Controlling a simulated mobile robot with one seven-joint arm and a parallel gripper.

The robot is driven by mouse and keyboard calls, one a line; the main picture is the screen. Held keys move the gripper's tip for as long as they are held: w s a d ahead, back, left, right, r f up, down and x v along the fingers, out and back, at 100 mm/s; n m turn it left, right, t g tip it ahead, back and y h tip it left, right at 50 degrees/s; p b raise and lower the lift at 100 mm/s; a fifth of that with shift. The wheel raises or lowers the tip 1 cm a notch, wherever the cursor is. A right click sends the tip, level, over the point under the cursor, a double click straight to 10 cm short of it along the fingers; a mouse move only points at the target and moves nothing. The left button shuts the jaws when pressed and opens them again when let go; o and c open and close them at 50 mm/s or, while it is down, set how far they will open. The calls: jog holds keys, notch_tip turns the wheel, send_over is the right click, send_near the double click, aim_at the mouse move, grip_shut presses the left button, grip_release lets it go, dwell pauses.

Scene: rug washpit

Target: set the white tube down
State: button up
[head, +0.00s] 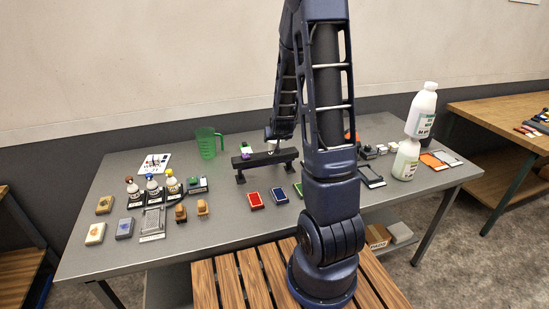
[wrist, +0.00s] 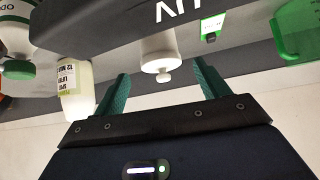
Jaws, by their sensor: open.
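The white tube (wrist: 160,50) shows in the wrist view as a white cylinder with a narrow nozzle. Its far end meets or is hidden by a dark bar with white letters (wrist: 100,14). My gripper (wrist: 162,76) is open, with one green finger on each side of the nozzle end in the picture and visible gaps to both. In the head view my gripper (head: 272,138) is small and partly hidden, above the black bar stand (head: 265,159) on the grey table. I cannot clearly make out the tube there.
A green jug (head: 208,143) stands left of the stand. A small white and green item (head: 246,148) is by it. Red (head: 254,200) and blue pads lie in front. White bottles (head: 406,160) stand at the right. Dropper bottles (head: 152,187) and blocks fill the left.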

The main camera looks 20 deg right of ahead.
aim_at(274, 142)
jog(key=shift+x, duration=3.2)
jog(key=shift+a, duration=0.1)
grip_shut()
